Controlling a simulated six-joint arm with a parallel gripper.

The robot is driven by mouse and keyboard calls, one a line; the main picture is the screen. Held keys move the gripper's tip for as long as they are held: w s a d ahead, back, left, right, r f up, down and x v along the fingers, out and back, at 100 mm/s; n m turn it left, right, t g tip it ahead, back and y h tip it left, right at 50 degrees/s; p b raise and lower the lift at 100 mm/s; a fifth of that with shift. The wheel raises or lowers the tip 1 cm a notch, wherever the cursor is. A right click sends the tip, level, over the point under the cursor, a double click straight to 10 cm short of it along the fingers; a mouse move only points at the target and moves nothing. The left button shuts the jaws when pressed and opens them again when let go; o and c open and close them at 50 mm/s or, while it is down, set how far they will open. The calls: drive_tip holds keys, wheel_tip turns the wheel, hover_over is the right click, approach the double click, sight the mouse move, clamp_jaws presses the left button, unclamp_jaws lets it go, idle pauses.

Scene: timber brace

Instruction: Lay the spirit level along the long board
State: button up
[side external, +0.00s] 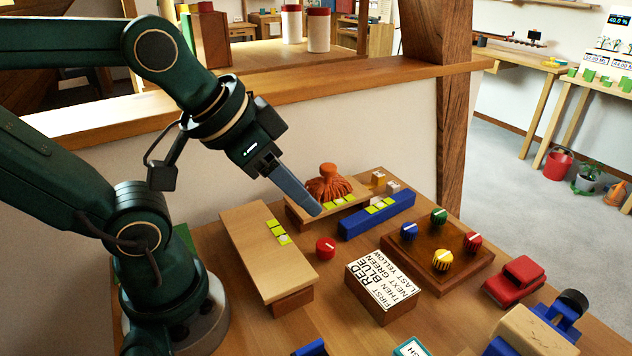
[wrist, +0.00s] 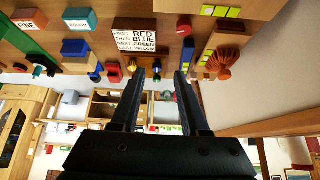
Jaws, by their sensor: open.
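A blue bar (side external: 376,217) with yellow-green squares on top, apparently the spirit level, lies on the table right of the small board with the orange octopus. In the wrist view the blue bar (wrist: 188,53) shows near the right fingertip. The long pale board (side external: 262,255) lies raised on a block at left, with yellow-green squares along one edge. It shows at the top right of the wrist view (wrist: 258,8). My gripper (side external: 317,211) is above the table, between the long board and the blue bar. In the wrist view its two fingers (wrist: 160,73) are apart with nothing held between them.
An orange octopus (side external: 328,182) sits on a smaller board behind. A red knob (side external: 325,248) stands between the long board and the sign block (side external: 383,285). A wooden box with coloured knobs (side external: 437,255) and a red toy car (side external: 514,282) are at right.

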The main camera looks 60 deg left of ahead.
drive_tip(key=w+r, duration=0.2)
drive_tip(key=w, duration=0.6)
drive_tip(key=n+g, duration=0.1)
drive_tip(key=g, duration=0.1)
hover_over(379, 206)
drive_tip(key=s, duration=0.2)
drive_tip(key=shift+y, duration=0.3)
wheel_tip(379, 206, down, 14)
drive_tip(key=shift+s+d+f, duration=0.1)
drive_tip(key=shift+d, duration=0.05)
drive_tip(key=shift+n, duration=0.3)
drive_tip(key=shift+x, duration=2.55)
drive_tip(key=shift+s, duration=0.1)
clamp_jaws()
